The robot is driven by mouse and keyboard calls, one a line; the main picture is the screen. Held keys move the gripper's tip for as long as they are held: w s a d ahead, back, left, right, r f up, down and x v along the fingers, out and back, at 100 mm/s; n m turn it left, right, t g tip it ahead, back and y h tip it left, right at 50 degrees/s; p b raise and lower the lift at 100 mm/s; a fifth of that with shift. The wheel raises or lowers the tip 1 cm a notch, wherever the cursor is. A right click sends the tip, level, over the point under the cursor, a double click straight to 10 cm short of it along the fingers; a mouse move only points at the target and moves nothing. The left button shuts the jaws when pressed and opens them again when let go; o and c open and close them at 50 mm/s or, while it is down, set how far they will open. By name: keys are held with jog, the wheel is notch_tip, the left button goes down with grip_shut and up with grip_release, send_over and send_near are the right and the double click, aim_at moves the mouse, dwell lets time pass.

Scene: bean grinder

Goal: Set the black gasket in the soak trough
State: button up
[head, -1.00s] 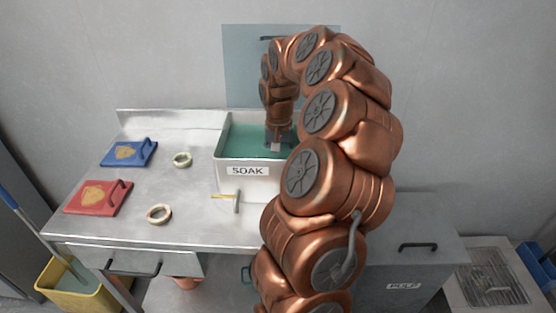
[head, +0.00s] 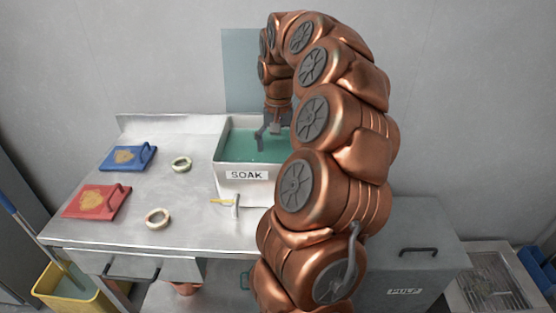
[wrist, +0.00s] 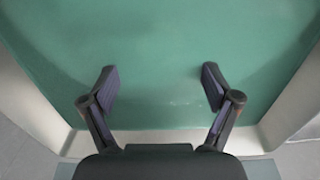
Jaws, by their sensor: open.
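The soak trough (head: 246,190) is a white box labelled SOAK, filled with green liquid, at the back right of the metal counter. My gripper (wrist: 160,85) is open and empty over the trough; the wrist view shows its two fingers spread apart above the green liquid. In the head view my gripper (head: 270,138) is over the trough, partly covered by my arm. I do not see the black gasket in either view; the liquid is cloudy and my arm hides the trough's right side.
A greenish ring (head: 181,163) and a cream ring (head: 157,218) lie on the counter (head: 190,200). A blue board (head: 127,157) and a red board (head: 97,202) lie at the left. A small yellow-and-grey tool (head: 235,205) is at the trough's front. A yellow bucket (head: 78,292) stands below.

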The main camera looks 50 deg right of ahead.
notch_tip(320, 180, up, 6)
jog(key=shift+b, duration=0.3)
jog(key=s+a+f+n, duration=0.15)
jog(key=a+n, duration=0.25)
jog(key=a, duration=0.8)
jog(key=s+a+f+n, duration=0.1)
jog(key=s+a+n, duration=0.15)
jog(key=a, duration=0.85)
jog(key=s+a+f+n+g, duration=0.1)
jog(key=s+a+f, duration=0.3)
jog(key=s, duration=0.4)
jog(key=s+a+f+n, duration=0.2)
jog(key=s+a+f, duration=0.3)
jog(key=s+a, duration=0.2)
jog(key=shift+s+n+g, duration=0.35)
jog(key=shift+s+g, duration=0.05)
jog(key=shift+s, duration=0.35)
jog(key=shift+r, duration=0.1)
